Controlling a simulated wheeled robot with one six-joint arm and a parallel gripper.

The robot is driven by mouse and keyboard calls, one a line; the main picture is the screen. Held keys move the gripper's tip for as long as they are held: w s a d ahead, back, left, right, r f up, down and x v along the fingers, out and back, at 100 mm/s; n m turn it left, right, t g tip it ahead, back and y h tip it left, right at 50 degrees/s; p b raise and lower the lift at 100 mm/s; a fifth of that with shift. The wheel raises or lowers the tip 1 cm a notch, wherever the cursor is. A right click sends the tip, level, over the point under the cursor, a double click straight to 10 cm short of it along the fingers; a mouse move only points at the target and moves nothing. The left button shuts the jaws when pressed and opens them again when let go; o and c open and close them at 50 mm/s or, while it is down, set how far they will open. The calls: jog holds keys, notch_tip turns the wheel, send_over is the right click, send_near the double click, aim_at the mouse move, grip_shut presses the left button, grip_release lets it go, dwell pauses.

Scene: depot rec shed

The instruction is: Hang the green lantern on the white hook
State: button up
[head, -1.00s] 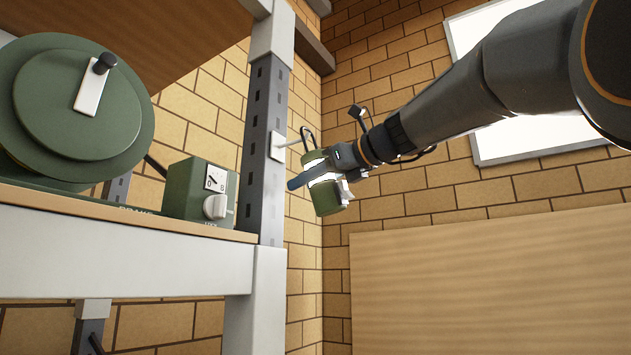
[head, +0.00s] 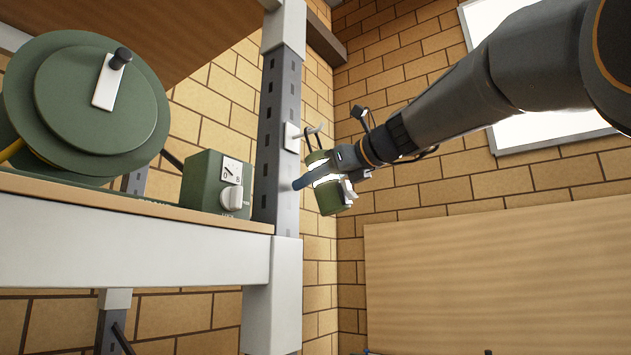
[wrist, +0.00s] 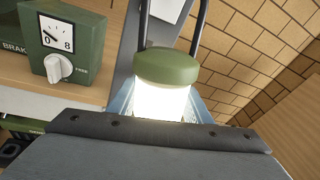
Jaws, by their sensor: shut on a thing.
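The green lantern (head: 330,201), with a lit white band, is in my gripper (head: 318,180). It hangs slightly tilted beside the grey shelf post. In the wrist view its green cap (wrist: 166,66) and glowing body sit between the jaws, with the dark handle bars rising above. The white hook (head: 291,137) has its plate on the post, level with the lantern's handle (head: 314,135). Its arm is hard to make out against the handle. I cannot tell whether the handle is around the hook or only in front of it.
The perforated post (head: 277,150) stands close left of the lantern. A green box with a dial (head: 205,183) and a large green reel (head: 95,95) are on the shelf (head: 130,240). A brick wall and wooden panel (head: 500,270) lie behind; open air is below the lantern.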

aim_at(340, 184)
dwell(0.4)
jog(key=o, duration=1.6)
jog(key=shift+c, duration=0.2)
jog(key=shift+f, duration=0.1)
jog(key=shift+b+v, duration=1.3)
jog(key=shift+v, duration=2.65)
